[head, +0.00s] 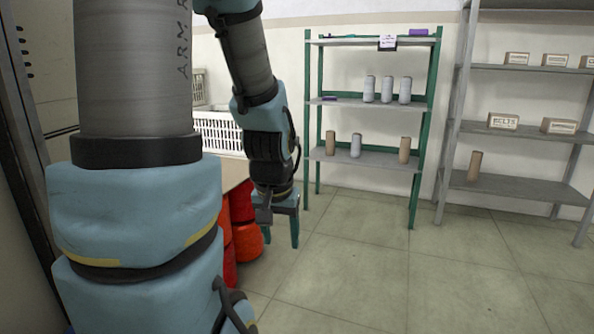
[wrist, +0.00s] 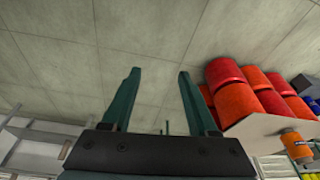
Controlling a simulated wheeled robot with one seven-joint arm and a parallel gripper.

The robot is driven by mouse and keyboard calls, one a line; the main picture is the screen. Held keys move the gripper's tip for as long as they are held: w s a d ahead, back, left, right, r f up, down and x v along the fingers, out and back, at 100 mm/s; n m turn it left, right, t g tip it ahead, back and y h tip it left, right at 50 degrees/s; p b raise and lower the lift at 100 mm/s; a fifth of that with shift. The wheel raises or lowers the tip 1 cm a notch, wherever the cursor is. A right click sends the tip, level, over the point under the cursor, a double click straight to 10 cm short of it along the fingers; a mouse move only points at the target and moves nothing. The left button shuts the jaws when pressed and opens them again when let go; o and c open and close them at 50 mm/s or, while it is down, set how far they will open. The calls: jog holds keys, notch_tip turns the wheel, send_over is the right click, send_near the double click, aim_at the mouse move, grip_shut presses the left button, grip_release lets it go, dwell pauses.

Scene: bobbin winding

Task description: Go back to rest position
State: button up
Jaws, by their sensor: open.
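My gripper (head: 283,232) hangs pointing down in the head view, left of the green shelf rack, with nothing between its fingers. In the wrist view my gripper (wrist: 155,90) shows two green fingers spread apart with only bare floor between them. My arm's large links fill the left of the head view and hide part of the scene behind them.
A green rack (head: 420,160) holds several grey and brown bobbins. A grey rack (head: 452,130) at right holds boxes and one brown bobbin (head: 474,166). Red and orange rolls (head: 247,240) stand close beside my gripper, below a white crate (head: 217,131). The tiled floor (head: 370,275) in front is clear.

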jog(key=s+a+n+g, duration=0.1)
jog(key=s+a+n, duration=0.1)
jog(key=a, duration=0.2)
notch_tip(320, 180, up, 26)
jog(key=p, duration=2.6)
jog(key=shift+s+d+f+m, duration=0.2)
jog(key=shift+s+d+m, duration=0.05)
jog(key=shift+m, duration=0.05)
